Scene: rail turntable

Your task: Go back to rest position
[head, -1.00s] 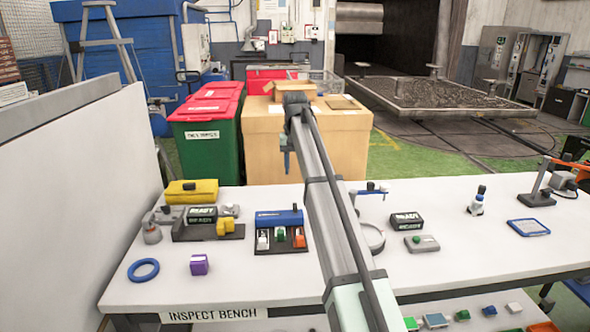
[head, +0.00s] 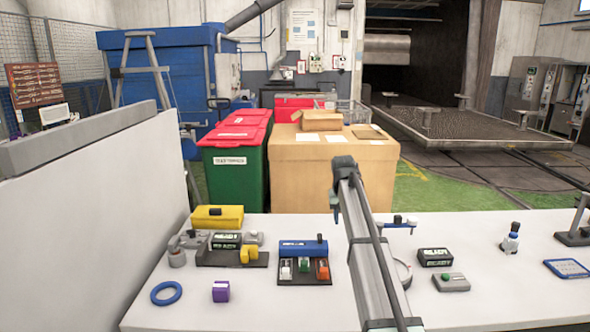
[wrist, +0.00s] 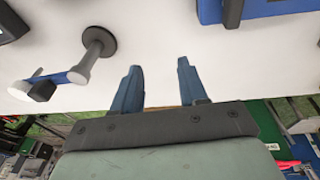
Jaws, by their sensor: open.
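My gripper (wrist: 158,84) shows in the wrist view with its two blue fingers apart and nothing between them. The white bench top lies beyond the fingertips. In the head view my arm reaches out over the white inspect bench (head: 500,290), right of its middle. My gripper (head: 335,207) shows there only in small part at the far end of the arm, above the bench's back edge. A small stand with a blue arm (wrist: 88,60) is at the upper left of the wrist view, apart from the fingers.
On the bench are a blue-topped tray (head: 304,262), a purple block (head: 220,291), a blue ring (head: 166,293), a yellow case (head: 217,217) and a grey box with a green button (head: 451,282). A white panel (head: 90,230) stands at the left. A large cardboard-coloured box (head: 300,175) is behind.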

